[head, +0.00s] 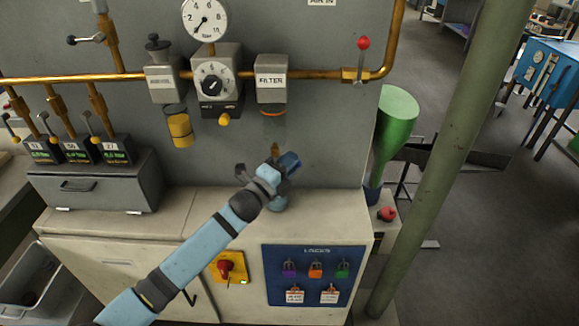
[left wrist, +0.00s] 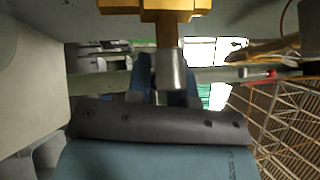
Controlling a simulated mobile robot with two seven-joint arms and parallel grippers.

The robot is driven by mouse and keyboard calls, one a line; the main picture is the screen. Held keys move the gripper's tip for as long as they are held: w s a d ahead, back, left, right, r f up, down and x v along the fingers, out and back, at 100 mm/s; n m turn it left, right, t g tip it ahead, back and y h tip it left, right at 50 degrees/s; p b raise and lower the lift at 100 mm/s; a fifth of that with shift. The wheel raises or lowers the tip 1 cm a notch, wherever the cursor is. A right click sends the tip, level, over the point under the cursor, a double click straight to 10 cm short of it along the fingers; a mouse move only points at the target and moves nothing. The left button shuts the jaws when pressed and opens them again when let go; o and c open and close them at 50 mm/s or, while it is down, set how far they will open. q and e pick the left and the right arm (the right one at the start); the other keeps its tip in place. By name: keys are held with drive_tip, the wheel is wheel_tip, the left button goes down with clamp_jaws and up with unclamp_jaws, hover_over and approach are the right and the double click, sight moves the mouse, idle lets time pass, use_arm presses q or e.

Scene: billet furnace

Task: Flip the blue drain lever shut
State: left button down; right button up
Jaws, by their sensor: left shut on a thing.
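The filter (head: 271,78) hangs on the brass pipe, with a clear bowl (head: 273,128) below it. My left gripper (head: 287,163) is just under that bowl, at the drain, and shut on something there. The blue drain lever is mostly hidden by the gripper and hard to tell from its dark blue parts. In the left wrist view, a brass fitting (left wrist: 170,30) with a grey metal cylinder (left wrist: 171,71) hangs between blue parts at my left gripper (left wrist: 162,88). My right gripper is not in view.
A regulator (head: 212,82) and a yellow-bowled unit (head: 179,128) hang to the left of the filter. A red-knobbed lever (head: 362,58) is on the pipe to the right. The bench top (head: 180,205) and a blue lock board (head: 313,275) are below. A green funnel (head: 397,118) stands at right.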

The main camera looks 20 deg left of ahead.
use_arm(q)
drive_tip(key=c, duration=1.2)
unclamp_jaws()
drive_tip(key=shift+c, duration=0.2)
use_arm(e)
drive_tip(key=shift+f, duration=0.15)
use_arm(q)
drive_tip(key=v, duration=1.3)
drive_tip(key=shift+s, duration=0.4)
drive_tip(key=shift+a, duration=0.1)
drive_tip(key=shift+f, duration=0.15)
drive_tip(key=s+d+f+n+g+y, duration=0.2)
drive_tip(key=s+d+f+n+g, duration=0.15)
drive_tip(key=s+f+n, duration=0.65)
drive_tip(key=s+d+f+n+g+y, duration=0.2)
drive_tip(key=s+f+n+g, duration=0.2)
drive_tip(key=s+f+n, duration=0.55)
wheel_tip(320, 180, up, 16)
drive_tip(key=s+n+p, duration=0.1)
drive_tip(key=s+p, duration=0.1)
drive_tip(key=p, duration=1.6)
drive_tip(key=shift+s+a+y, duration=0.3)
drive_tip(key=shift+s+a, duration=0.05)
drive_tip(key=shift+a, duration=0.05)
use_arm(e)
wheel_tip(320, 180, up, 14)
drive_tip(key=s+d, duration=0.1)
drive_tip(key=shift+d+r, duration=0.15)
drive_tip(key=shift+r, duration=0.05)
